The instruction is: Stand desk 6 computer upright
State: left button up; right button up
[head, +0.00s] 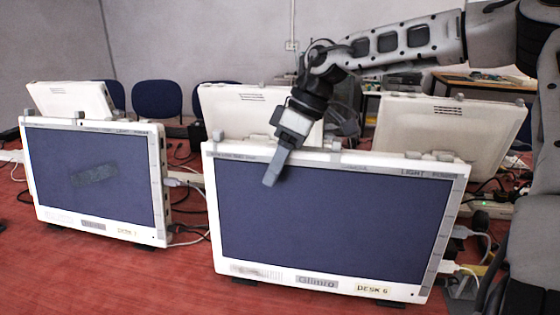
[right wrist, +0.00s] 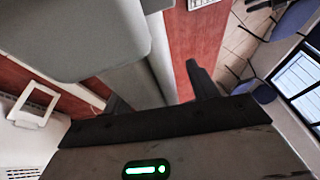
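The desk 6 computer (head: 330,225) is a white-framed unit with a dark screen and a "DESK 6" label at its lower right. It stands on its lower edge on the red table, screen toward me; its exact lean is hard to judge. My right gripper (head: 272,178) reaches down over its top edge near the left corner, with a grey finger in front of the screen. In the right wrist view my gripper's dark fingertips (right wrist: 160,92) are apart, with a grey slab between them and a narrow gap beside the right one. My left gripper is not in view.
A similar computer (head: 95,180) stands to the left. Several white units (head: 445,128) stand behind, backs toward me. Cables (head: 185,225) lie between the computers and at the right edge. The red table (head: 100,285) is clear at front left. Blue chairs (head: 157,98) stand behind.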

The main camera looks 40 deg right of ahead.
jog(key=shift+d, duration=0.1)
jog(key=p+v, duration=0.1)
jog(key=v, duration=1.5)
